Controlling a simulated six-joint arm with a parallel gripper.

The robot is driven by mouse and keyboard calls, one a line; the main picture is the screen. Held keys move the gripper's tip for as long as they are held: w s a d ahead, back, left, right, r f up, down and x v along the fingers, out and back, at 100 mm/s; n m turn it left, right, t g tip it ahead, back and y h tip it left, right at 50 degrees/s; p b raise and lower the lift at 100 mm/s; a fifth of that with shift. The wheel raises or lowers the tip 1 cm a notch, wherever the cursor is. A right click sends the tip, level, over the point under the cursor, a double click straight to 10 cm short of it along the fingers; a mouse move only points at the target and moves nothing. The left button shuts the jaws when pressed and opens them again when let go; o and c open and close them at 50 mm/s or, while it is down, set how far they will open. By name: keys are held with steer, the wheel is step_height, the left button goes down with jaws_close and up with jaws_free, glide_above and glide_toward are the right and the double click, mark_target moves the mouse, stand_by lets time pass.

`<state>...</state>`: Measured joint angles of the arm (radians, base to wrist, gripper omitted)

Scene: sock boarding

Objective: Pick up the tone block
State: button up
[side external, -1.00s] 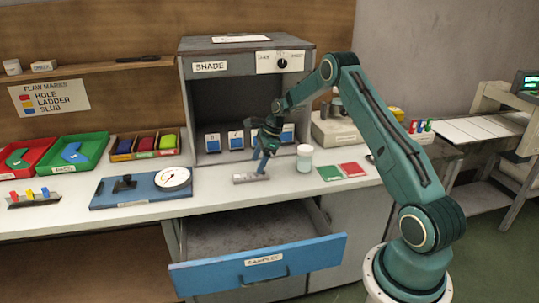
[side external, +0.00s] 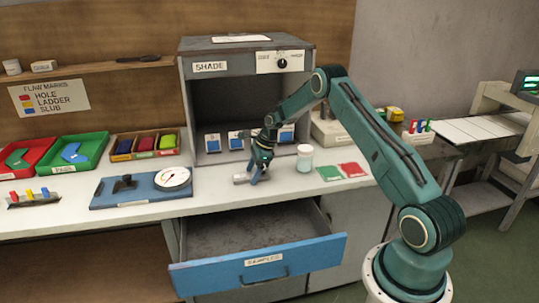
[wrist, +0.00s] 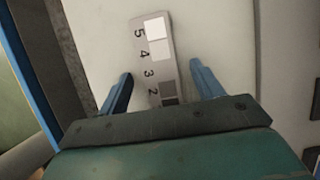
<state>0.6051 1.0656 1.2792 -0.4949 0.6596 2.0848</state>
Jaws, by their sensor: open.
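The tone block is a small grey bar with numbers and light-to-dark patches, lying on the white counter; in the wrist view the tone block (wrist: 152,45) points away from me, its near end hidden by my gripper body. In the side view the tone block (side external: 240,179) shows only its left part. My gripper (wrist: 160,82) is open, with one blue finger on each side of the block and a gap on both sides. In the side view my gripper (side external: 254,180) is low over the counter at the block.
The open blue samples drawer (side external: 258,262) juts out below the counter's front edge. A glass jar (side external: 304,158) and green and red cards (side external: 340,171) are to the right. The shade cabinet (side external: 230,105) stands behind, and a blue board with a dial (side external: 140,190) lies left.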

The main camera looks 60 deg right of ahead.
steer(key=shift+c, duration=0.3)
steer(key=c, duration=1)
steer(key=shift+r, duration=0.1)
step_height(320, 180, up, 20)
stand_by(0.6)
